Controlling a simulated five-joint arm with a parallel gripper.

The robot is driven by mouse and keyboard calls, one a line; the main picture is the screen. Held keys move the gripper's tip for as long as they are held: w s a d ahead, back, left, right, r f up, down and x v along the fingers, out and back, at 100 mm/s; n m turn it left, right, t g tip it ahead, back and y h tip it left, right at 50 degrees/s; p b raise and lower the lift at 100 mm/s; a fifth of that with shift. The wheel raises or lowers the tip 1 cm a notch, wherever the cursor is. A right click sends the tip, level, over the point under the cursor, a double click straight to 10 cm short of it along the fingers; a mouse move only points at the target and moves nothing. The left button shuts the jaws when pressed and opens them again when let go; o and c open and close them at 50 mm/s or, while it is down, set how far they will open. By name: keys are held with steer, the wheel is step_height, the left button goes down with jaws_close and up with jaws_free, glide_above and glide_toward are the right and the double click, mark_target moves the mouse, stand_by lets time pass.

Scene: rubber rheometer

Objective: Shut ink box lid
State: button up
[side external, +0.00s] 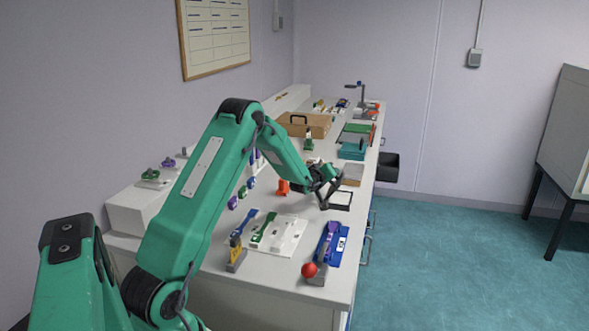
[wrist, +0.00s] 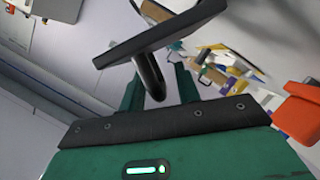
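I cannot say for sure which thing is the ink box. A small flat box or pad with a white face and black rim (side external: 341,201) lies near the right edge of the bench, just right of my gripper (side external: 328,194). My gripper's dark fingers look spread apart, low over the bench. In the wrist view a dark flat panel (wrist: 160,36) with a rounded black stalk is close ahead of my gripper (wrist: 158,90); it partly hides what lies behind. Whether the fingers touch anything is unclear.
An orange block (side external: 283,187) stands left of my gripper; it also shows in the wrist view (wrist: 300,112). A brown board (side external: 352,174) and a teal box (side external: 351,151) lie beyond. A blue tray (side external: 340,246) and a red ball (side external: 309,270) are on the near bench.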

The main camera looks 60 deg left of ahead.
steer(key=shift+w+a+f, duration=0.1)
steer(key=shift+w, duration=0.2)
jaws_close()
steer(key=shift+s, duration=0.1)
